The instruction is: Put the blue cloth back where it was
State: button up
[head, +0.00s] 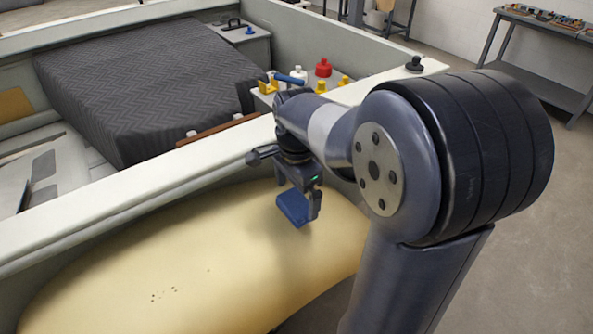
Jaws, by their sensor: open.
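The blue cloth (292,208) is a small folded blue piece low at the fingers of my gripper (298,198), over the tan curved surface (200,258). My gripper points down and is open, with one finger showing at the cloth's right side. The other finger is partly hidden. I cannot tell whether the fingers touch the cloth or whether the cloth rests on the tan surface.
A pale wall rim (130,193) runs behind the tan surface. A workbench (545,50) stands at the back right.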

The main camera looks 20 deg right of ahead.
aim_at(297, 202)
notch_tip(297, 202, up, 9)
dwell(0.3)
notch_tip(297, 202, down, 12)
jog(key=shift+f, duration=0.15)
notch_tip(297, 202, up, 3)
jog(key=shift+f, duration=0.1)
jog(key=shift+r, duration=0.7)
jog(key=shift+f, duration=0.1)
